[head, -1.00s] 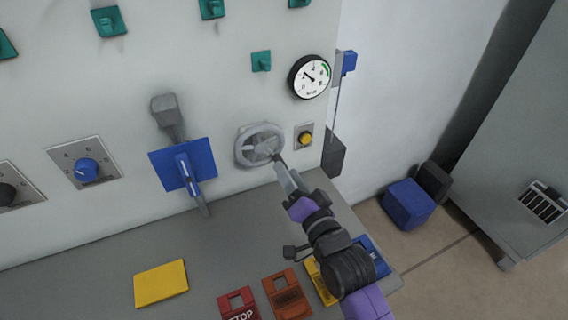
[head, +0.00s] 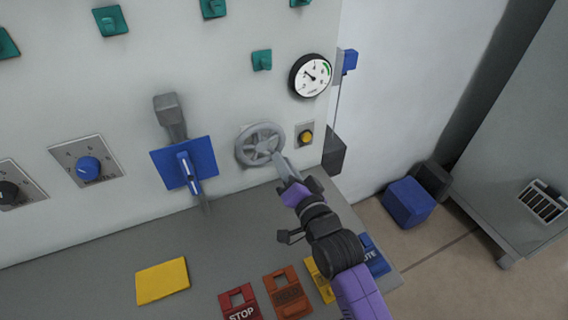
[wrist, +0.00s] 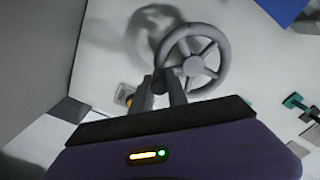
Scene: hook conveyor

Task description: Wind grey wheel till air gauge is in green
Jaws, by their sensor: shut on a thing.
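The grey wheel (head: 260,144) is mounted on the pale panel, and its spokes show clearly in the wrist view (wrist: 195,62). My gripper (head: 277,160) is at the wheel's lower right rim in the head view. In the wrist view its two fingers (wrist: 166,88) are shut on a dark grip at the wheel's rim. The round air gauge (head: 311,75) is above and right of the wheel. Its green band is at the upper right of the dial. The needle points to the upper left, outside the green.
A yellow button (head: 305,137) sits just right of the wheel. A blue lever plate (head: 184,164) is to its left, with a blue knob (head: 88,168) further left. Coloured tiles, including a red STOP one (head: 241,303), lie on the ledge below.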

